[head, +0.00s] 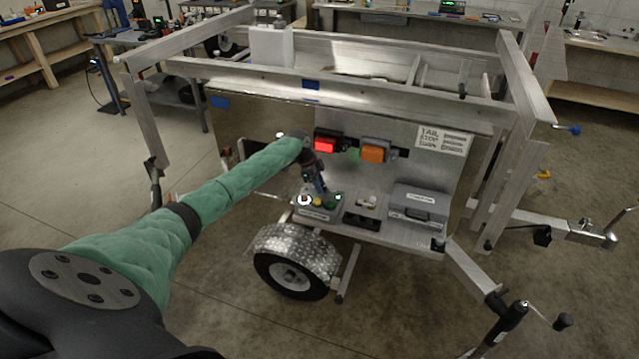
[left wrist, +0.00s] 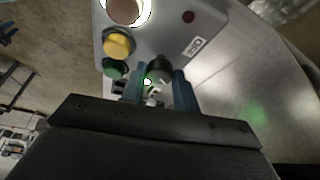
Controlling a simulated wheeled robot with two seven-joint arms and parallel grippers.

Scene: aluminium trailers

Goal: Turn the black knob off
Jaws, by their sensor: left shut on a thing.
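The black knob (left wrist: 158,68) sits on a grey control box (left wrist: 188,28), between the two blue-tipped fingers of my left gripper (left wrist: 156,90) in the left wrist view. The fingers are shut on it. In the head view, my left gripper (head: 321,187) points down at the control box (head: 313,213) on the trailer's shelf, and it hides the knob there. A small white label (left wrist: 192,46) lies beside the knob. A bright green glow shows just below the knob. My right gripper is not in view.
A yellow button (left wrist: 118,43) and a green button (left wrist: 115,68) are close to the left finger. A lit red lamp (head: 327,145) and an amber lamp (head: 372,154) are on the panel above. A grey case (head: 419,205) stands on the shelf's right.

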